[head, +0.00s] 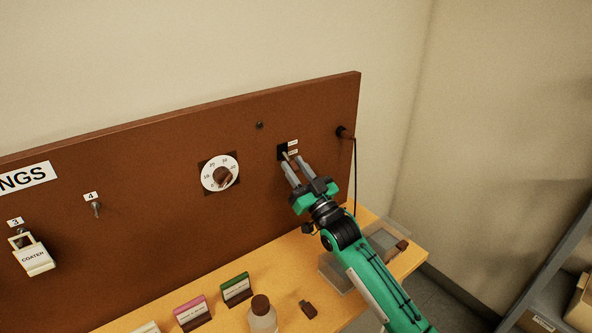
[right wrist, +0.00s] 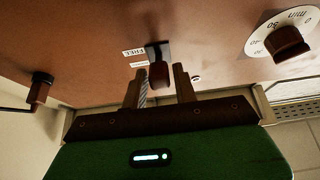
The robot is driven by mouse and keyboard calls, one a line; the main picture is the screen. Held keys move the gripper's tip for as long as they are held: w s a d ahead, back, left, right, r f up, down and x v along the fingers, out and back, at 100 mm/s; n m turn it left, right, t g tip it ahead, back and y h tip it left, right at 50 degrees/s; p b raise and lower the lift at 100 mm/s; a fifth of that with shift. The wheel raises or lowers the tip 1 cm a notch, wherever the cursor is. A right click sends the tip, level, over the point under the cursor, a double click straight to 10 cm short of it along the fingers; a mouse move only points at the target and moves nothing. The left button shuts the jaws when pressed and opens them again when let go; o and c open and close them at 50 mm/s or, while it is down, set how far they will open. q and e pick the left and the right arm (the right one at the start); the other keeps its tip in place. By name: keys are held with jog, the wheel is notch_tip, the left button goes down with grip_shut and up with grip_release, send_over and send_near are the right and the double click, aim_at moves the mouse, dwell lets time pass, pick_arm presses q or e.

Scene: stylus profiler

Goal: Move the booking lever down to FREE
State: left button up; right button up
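The booking lever is a dark plate (head: 282,152) with two small white labels, right of centre on the brown board. In the right wrist view its reddish-brown knob (right wrist: 158,75) sticks out of the dark slot (right wrist: 157,49), and the FREE label (right wrist: 133,52) reads upside down beside it. My right gripper (head: 291,164) is at the lever. In the right wrist view its fingers (right wrist: 159,88) are apart, one on each side of the knob, with visible gaps. I cannot tell the lever's exact position. My left gripper is not in view.
A white dial (head: 220,173) is left of the lever; a plug with a hanging cable (head: 346,133) is to the right. A padlock (head: 34,258) hangs at the left. On the bench stand a bottle (head: 262,318), card holders (head: 236,289) and a tray (head: 340,274).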

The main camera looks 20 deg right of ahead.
aim_at(297, 172)
jog(key=shift+o, duration=1)
jog(key=shift+f, duration=0.1)
jog(key=shift+s+f, duration=0.15)
jog(key=shift+s, duration=0.05)
jog(key=b+v, duration=0.1)
jog(key=v, duration=0.5)
jog(key=shift+b, duration=0.35)
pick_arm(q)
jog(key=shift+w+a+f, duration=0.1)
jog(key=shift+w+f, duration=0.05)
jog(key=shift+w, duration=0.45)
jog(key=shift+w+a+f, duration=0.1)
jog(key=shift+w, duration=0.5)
pick_arm(e)
jog(key=shift+s+d+f, duration=0.2)
jog(key=shift+s+d, duration=0.05)
jog(key=shift+s, duration=0.2)
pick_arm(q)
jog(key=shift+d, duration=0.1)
